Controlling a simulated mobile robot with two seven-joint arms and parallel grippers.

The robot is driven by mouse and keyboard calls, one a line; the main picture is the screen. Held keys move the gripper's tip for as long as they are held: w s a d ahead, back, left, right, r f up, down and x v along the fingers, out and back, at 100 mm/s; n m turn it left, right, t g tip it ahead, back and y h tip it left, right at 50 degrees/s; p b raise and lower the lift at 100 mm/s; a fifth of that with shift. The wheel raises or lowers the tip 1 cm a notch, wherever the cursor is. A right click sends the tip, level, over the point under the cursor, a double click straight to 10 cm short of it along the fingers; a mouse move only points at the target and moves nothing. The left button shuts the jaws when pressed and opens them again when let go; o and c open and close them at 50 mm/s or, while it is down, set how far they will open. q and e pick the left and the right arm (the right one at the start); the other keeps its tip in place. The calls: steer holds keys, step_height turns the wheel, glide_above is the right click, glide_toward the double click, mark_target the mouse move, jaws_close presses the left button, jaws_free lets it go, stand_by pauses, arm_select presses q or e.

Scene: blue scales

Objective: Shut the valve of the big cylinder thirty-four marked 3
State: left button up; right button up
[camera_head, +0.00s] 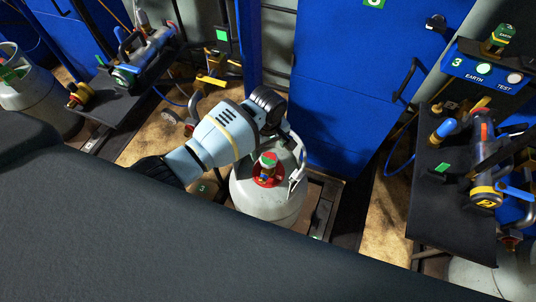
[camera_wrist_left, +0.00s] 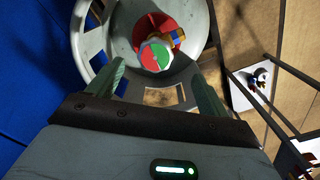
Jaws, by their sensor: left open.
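A big pale grey cylinder (camera_head: 262,207) stands upright in the middle of the head view, with a valve (camera_head: 268,160) in red and green on top. A small green mark 3 lies low at its left. My left arm reaches over from the left, and its dark hand is just above the cylinder's collar. In the left wrist view, the round red, green and white valve knob (camera_wrist_left: 155,54) sits inside the grey collar (camera_wrist_left: 88,48). My left gripper (camera_wrist_left: 156,70) is open, its fingers apart on either side below the knob. Contact cannot be told. My right gripper is out of view.
A blue cabinet (camera_head: 355,90) stands behind the cylinder. A black bench (camera_head: 450,215) with tools and a blue panel (camera_head: 487,72) are at the right. Another black shelf (camera_head: 110,108) with a tool and another grey cylinder (camera_head: 35,100) are at the left.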

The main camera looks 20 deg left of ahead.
mark_target(269, 158)
arm_select(q)
steer(key=shift+w+a+r, duration=0.2)
steer(key=shift+w+r, duration=0.2)
steer(key=shift+w, duration=0.15)
step_height(269, 158, down, 7)
steer(key=shift+s+r+b, duration=0.1)
steer(key=shift+b, duration=1.05)
steer(key=shift+f, duration=0.45)
steer(key=c, duration=1)
